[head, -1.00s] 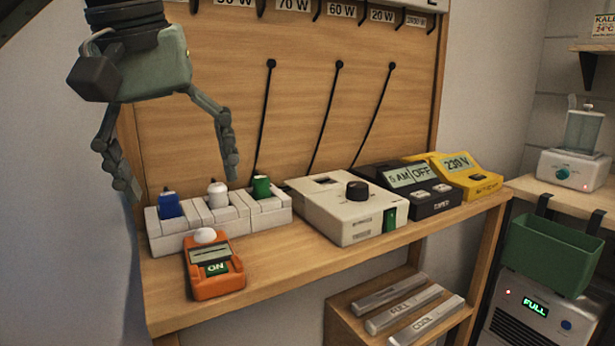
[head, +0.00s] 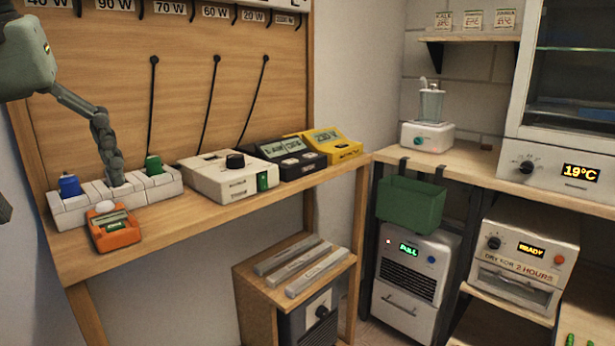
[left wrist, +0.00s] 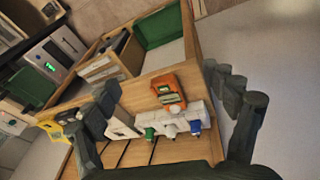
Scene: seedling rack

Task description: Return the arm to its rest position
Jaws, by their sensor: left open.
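My left gripper is cut off by the left edge in the head view, where one jointed finger hangs in front of the power strip (head: 68,217). In the left wrist view both fingers of the left gripper (left wrist: 172,95) stand wide apart with nothing between them. It is open and empty. The strip holds a blue plug (head: 70,186) and a green plug (head: 153,165); a white plug (left wrist: 170,131) between them shows in the left wrist view and is mostly behind the finger in the head view. My right gripper is not in view.
An orange meter (head: 115,232) sits before the strip on the wooden bench (head: 190,228). A white box (head: 215,180), a black timer (head: 290,160) and a yellow unit (head: 335,148) stand to the right. A green bin (head: 410,205) hangs by the right-hand shelf.

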